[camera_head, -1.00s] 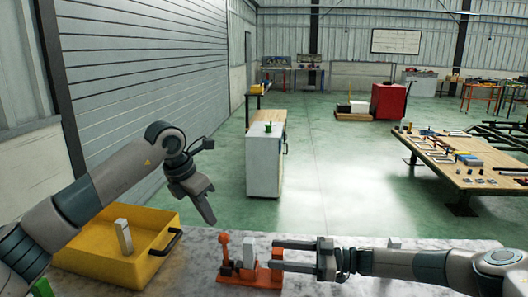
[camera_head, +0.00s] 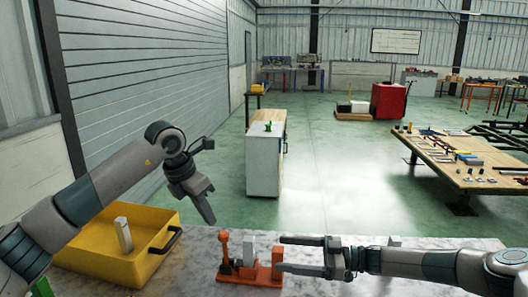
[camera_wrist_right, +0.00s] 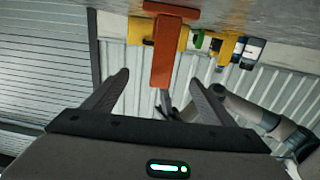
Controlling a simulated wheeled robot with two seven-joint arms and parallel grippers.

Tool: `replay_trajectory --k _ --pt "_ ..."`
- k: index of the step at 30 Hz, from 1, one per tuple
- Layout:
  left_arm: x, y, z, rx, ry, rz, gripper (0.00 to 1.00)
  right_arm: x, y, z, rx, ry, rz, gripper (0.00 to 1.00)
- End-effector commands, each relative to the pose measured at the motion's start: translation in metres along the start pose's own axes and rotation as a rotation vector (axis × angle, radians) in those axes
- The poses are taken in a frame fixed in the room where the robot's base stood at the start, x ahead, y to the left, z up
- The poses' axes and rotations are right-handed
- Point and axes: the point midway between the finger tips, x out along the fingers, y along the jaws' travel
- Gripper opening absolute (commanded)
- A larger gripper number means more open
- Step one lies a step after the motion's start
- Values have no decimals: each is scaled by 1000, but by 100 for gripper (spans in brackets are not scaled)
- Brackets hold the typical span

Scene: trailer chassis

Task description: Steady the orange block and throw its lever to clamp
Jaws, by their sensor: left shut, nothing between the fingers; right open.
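The orange block (camera_head: 250,276) sits on the grey bench top at the front, with an upright orange lever (camera_head: 224,246) at its left end and an orange post (camera_head: 277,260) at its right end. A pale grey piece (camera_head: 249,253) stands on it between them. My right gripper (camera_head: 281,254) is open, its fingertips by the right end of the block. In the right wrist view, the orange block (camera_wrist_right: 162,50) shows ahead, between the fingers in the picture; contact cannot be told. My left gripper (camera_head: 210,220) is shut and empty, pointing down above and left of the lever.
A yellow bin (camera_head: 100,262) with a black handle and a pale upright bar (camera_head: 123,235) stands left of the block, under my left arm. A small grey object (camera_head: 394,241) lies behind my right arm. Bare bench top lies between bin and block.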

Motion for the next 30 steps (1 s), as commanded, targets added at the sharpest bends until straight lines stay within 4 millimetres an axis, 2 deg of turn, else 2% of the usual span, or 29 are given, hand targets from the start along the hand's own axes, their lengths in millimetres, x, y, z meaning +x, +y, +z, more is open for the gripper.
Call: replay_trajectory --k 8,21,27,30 --pt "0 0 0 0 0 0 0 -20 1 0 0 0 3 78" --pt "0 0 0 0 0 0 0 -94 1 1 1 -1 4 78" --pt "0 0 0 0 0 0 0 -115 0 1 0 0 1 78" --pt "0 0 0 0 0 0 0 -119 0 0 0 0 1 78"
